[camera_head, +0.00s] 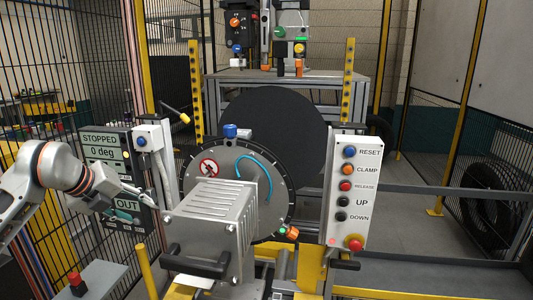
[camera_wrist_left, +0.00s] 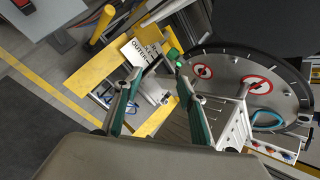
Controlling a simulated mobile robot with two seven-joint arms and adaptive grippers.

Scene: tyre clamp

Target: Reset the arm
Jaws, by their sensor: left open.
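My left arm comes in from the left in the head view. Its gripper (camera_head: 143,196) hangs in front of the dark status panel, left of the grey motor housing (camera_head: 218,222). In the left wrist view the gripper (camera_wrist_left: 157,74) shows two green-lined fingers spread apart with nothing held between them. A white control panel (camera_head: 343,220) at the right has a blue RESET button (camera_head: 349,152), with CLAMP, RELEASE, UP and DOWN buttons below it. The status panel (camera_head: 103,150) reads "STOPPED 0 deg" and "OUT". My right gripper is not in view.
A round grey clamp plate (camera_head: 200,187) stands behind the motor housing, before a large black disc (camera_head: 275,135). Yellow posts (camera_head: 146,270) and black mesh fencing surround the machine. A box with a red button (camera_head: 77,283) stands at the lower left.

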